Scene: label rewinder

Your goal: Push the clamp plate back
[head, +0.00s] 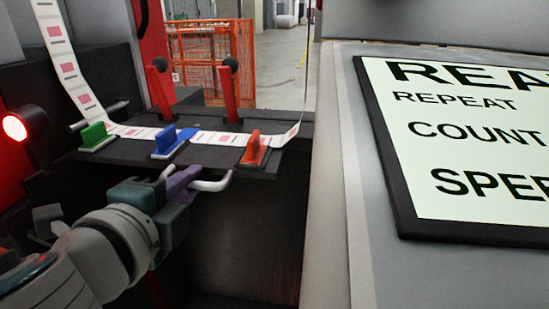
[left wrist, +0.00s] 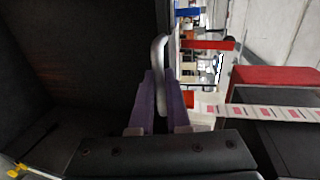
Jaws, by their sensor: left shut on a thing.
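A dark flat plate or shelf (head: 218,166) carries the printed label strip; I take its front part for the clamp plate, but cannot tell where that ends. A bent silver handle (head: 212,185) sticks out at its front edge. My left gripper (head: 181,180), with purple fingers, is at the handle's left part, just in front of the edge. In the left wrist view the same silver handle (left wrist: 159,50) runs between the two purple fingers (left wrist: 161,88), which are shut on it. The fingers and wrist hide part of the handle in the head view. My right gripper is not in view.
Green (head: 96,137), blue (head: 170,140) and red (head: 254,150) pieces stand along the plate by the label strip (head: 215,137). Two red levers (head: 160,88) with black knobs rise behind. A grey panel with a sign (head: 460,150) borders the right. A red lamp (head: 14,127) glows left.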

